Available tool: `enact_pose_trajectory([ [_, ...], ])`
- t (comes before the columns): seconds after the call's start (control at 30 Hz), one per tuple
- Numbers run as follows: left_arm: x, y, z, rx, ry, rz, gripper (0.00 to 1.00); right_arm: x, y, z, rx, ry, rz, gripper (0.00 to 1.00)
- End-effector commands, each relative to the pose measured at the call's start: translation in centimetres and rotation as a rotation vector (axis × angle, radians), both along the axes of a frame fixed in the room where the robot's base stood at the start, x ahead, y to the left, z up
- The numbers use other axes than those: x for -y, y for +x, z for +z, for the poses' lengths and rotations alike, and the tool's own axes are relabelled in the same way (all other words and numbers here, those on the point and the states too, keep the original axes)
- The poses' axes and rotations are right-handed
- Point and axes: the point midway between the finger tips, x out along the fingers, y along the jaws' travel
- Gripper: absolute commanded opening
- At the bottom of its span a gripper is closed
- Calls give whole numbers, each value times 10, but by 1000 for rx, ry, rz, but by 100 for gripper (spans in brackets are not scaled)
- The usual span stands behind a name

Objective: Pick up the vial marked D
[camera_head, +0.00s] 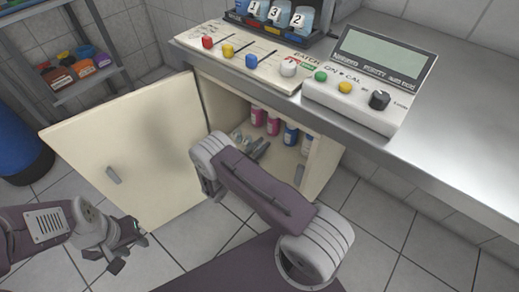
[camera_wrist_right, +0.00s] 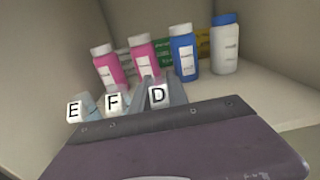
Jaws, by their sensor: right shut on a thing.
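The vial marked D (camera_wrist_right: 158,97) shows its white lettered face in the right wrist view, between the fingers of my right gripper (camera_wrist_right: 160,88). That gripper is shut on it, inside the open cabinet. In the head view, my right gripper (camera_head: 258,150) is partly hidden by my arm. The vial marked F (camera_wrist_right: 113,102) stands just left of D, and the vial marked E (camera_wrist_right: 74,110) is further left. My left gripper (camera_head: 128,250) is open and empty, low in front of the cabinet door.
Pink bottles (camera_wrist_right: 144,55), a blue bottle (camera_wrist_right: 183,55) and a white bottle with a blue cap (camera_wrist_right: 225,45) stand behind the vials. The cabinet door (camera_head: 135,150) is swung open to the left. A counter (camera_head: 440,140) with a control panel (camera_head: 365,80) lies above the cabinet.

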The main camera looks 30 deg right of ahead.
Motion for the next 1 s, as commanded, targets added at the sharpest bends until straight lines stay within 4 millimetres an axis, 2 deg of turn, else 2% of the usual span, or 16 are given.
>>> enact_pose_trajectory([
  [0.57, 0, 0, 1, 0, 0, 0, 36, 0, 0, 2, 0, 0, 0, 0],
  [0.67, 0, 0, 11, 0, 0, 0, 36, 0, 0, 17, 1, 0, 0, 0],
  [0.83, 0, 0, 36, 0, 0, 0, 36, 0, 0, 62, 2, 1, 0, 0],
  [1.0, 0, 0, 50, 0, 0, 0, 36, 0, 0, 92, 1, 0, 0, 0],
])
